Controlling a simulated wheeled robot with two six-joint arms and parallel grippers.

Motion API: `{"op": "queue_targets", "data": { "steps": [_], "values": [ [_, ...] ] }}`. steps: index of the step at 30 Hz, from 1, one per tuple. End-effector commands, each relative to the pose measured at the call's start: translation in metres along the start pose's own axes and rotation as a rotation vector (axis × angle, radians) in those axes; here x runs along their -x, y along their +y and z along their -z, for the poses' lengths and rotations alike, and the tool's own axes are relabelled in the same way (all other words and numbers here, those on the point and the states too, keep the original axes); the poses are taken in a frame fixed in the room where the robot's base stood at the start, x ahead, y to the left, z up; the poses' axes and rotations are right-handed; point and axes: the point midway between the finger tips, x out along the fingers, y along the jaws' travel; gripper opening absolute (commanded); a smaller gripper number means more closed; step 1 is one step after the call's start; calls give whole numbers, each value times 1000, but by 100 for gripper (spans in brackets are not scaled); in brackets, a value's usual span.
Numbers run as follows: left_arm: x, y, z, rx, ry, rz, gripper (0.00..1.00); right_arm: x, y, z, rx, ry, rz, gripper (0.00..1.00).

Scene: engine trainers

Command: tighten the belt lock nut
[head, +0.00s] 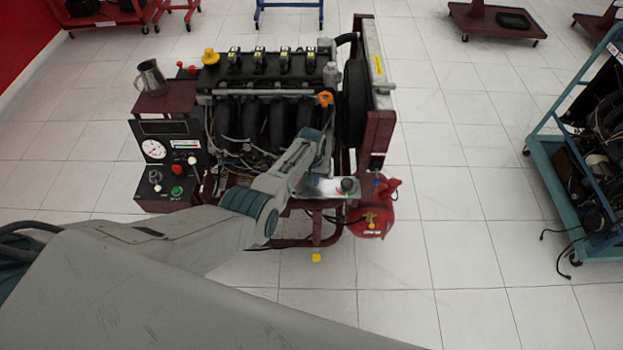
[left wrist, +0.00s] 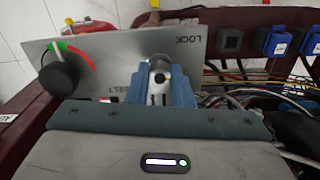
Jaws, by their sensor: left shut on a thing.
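The belt lock nut (left wrist: 159,72) is a silver round piece on a grey metal plate (left wrist: 115,50) lettered LOCK and BELT, in the left wrist view. The blue fingers of my left gripper (left wrist: 160,88) are on either side of it, shut on it. The lower part of the nut is hidden by the fingers. In the head view my left arm reaches over the front of the engine trainer, and the plate (head: 322,188) shows beneath its wrist; the nut is hidden there. A black knob (left wrist: 60,77) with a green and red arc is at the plate's left. My right gripper is out of view.
The engine (head: 262,120) stands behind the plate, with loose wires near the gripper. A red tank (head: 375,212) is at the trainer's front right. A metal mug (head: 151,78) stands on the left shelf. A teal cart (head: 560,170) is at far right; the floor between is clear.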

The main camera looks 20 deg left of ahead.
Motion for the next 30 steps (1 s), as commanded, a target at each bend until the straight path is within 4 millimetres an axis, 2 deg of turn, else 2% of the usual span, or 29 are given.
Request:
{"op": "queue_targets", "data": {
  "steps": [30],
  "values": [
    [0, -2, 1, -963, 1, 0, 0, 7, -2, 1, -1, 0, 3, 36]
  ]
}}
